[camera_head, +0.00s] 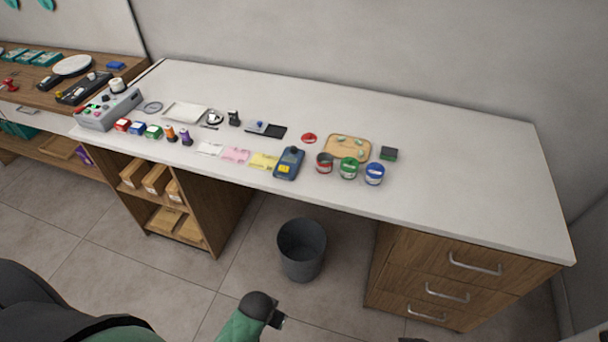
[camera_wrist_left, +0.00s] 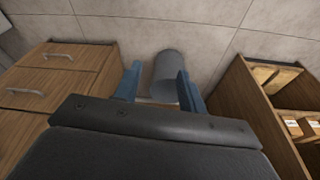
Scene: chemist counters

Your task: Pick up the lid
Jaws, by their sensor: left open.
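A small red round lid (camera_head: 309,138) lies flat on the white counter in the head view, left of a tan tray (camera_head: 347,148). Just below it stands a red container (camera_head: 325,163), with a green container (camera_head: 349,168) and a blue container (camera_head: 374,174) to its right. My left gripper (camera_head: 277,319) is low in front of the counter, well away from the lid. Its two blue fingers are apart and empty in the left wrist view (camera_wrist_left: 158,90). The lid does not show in that view. My right gripper does not clearly show.
The white counter (camera_head: 460,165) is clear on its right side. A blue handheld device (camera_head: 289,163) and coloured papers lie left of the containers. A grey bin (camera_head: 302,249) stands on the floor between the shelf unit and the drawers (camera_head: 455,285).

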